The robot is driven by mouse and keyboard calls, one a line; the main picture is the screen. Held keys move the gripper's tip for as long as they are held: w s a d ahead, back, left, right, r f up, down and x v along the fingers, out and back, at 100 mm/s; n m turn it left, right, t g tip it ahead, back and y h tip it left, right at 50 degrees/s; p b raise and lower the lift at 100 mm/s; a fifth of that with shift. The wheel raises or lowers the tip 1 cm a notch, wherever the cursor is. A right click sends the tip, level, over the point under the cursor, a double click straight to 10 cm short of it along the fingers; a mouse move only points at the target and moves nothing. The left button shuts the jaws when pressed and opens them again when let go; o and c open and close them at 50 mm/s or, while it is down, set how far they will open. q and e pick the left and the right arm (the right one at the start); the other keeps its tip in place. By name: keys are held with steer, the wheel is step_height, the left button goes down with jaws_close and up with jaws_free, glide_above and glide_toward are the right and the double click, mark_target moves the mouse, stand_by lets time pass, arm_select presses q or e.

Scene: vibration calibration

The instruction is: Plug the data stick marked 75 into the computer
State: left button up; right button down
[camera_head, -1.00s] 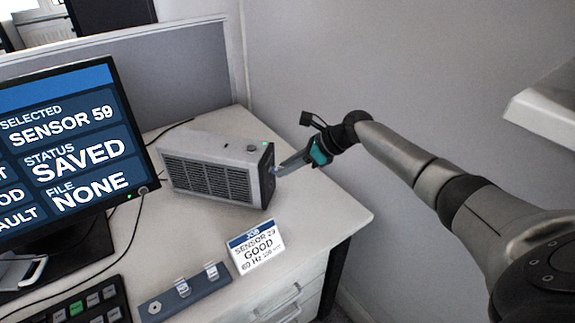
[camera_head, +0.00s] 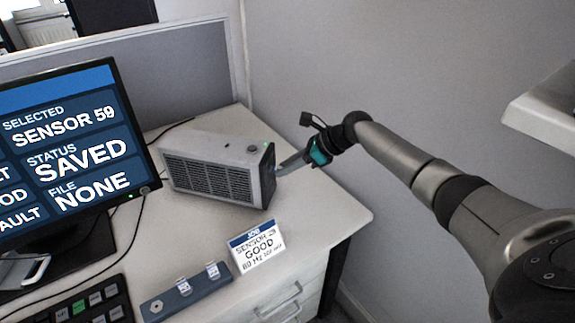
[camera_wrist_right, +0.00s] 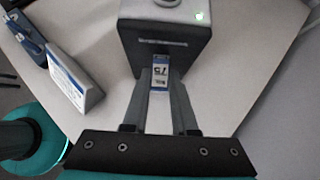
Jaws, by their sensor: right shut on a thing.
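The computer (camera_head: 208,180) is a grey box with a grille on its long side, standing on the desk beside the monitor. My right gripper (camera_head: 282,168) is at its dark end face. In the right wrist view, the gripper (camera_wrist_right: 160,84) is shut on a small data stick (camera_wrist_right: 160,74) with a white and blue label. The label's number looks like 75 but is turned and small. The stick points at the computer's dark face (camera_wrist_right: 165,60), close to it. I cannot tell whether its tip is inside a port. My left gripper is not in view.
The monitor (camera_head: 70,150) reads SENSOR 59, SAVED, FILE NONE. A white card (camera_head: 257,248) stands in front of the computer, beside a blue-grey holder (camera_head: 160,306) with two small white-labelled pieces. A keypad (camera_head: 85,308) lies at the front left. A wall stands behind my right arm.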

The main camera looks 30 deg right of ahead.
steer(key=shift+a+f+p, duration=0.1)
steer(key=shift+a+p, duration=0.15)
steer(key=shift+p, duration=0.25)
stand_by(0.8)
steer(key=c, duration=0.6)
jaws_free()
steer(key=shift+w+d, duration=0.1)
